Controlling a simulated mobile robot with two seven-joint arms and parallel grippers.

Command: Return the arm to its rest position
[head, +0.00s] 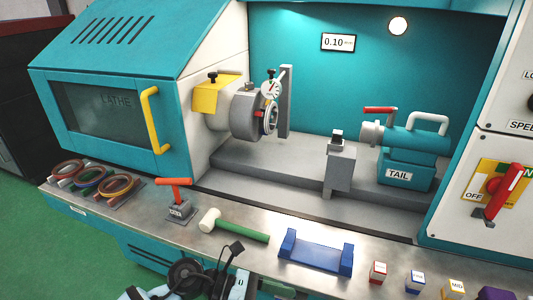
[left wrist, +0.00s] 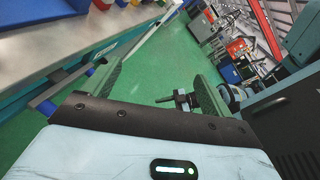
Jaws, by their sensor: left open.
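My left gripper (left wrist: 157,72) is open in the left wrist view, its two fingers wide apart. Nothing is held between them; green floor shows through the gap. Parts of my arm, black and pale blue, show at the bottom edge of the head view, in front of the bench. My right gripper is in neither view. A grey chuck (head: 245,112) with a dial gauge (head: 271,90) in front of it sits inside the lathe (head: 125,85), well away from my arm.
The bench (head: 330,230) front carries rings (head: 107,187), an orange-handled lever (head: 175,184), a green-handled mallet (head: 240,229), a blue cradle (head: 316,252) and small labelled blocks (head: 378,271). The tailstock (head: 405,150) stands right. In the left wrist view, green floor (left wrist: 155,70) lies clear beside the bench.

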